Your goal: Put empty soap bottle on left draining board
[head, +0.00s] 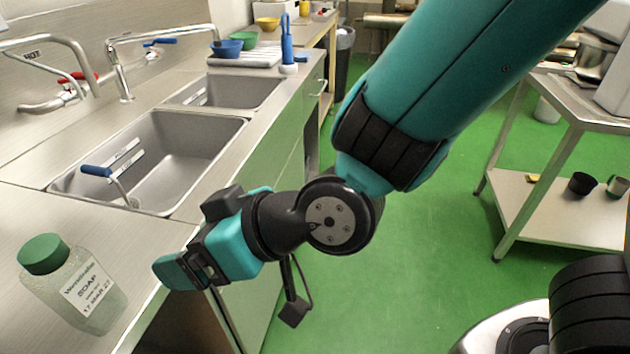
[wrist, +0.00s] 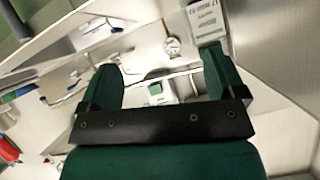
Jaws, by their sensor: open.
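The soap bottle (head: 85,290) is clear, with a green cap and a white label. It stands upright on the steel surface (head: 30,200) at the near left in the head view. It looks empty. My gripper (head: 165,272) is to the right of the bottle, over the counter's front edge, open and apart from it. In the wrist view my gripper (wrist: 162,78) has its two green fingers spread with nothing visibly held. A printed label (wrist: 205,18) shows beside the right finger. Which surface is the left draining board is unclear.
Two sink basins (head: 160,150) lie beyond the bottle, with taps (head: 120,70) along the wall. A blue-handled item (head: 97,171) rests in the near basin. Bowls (head: 228,48) and a blue brush (head: 287,45) stand at the far end.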

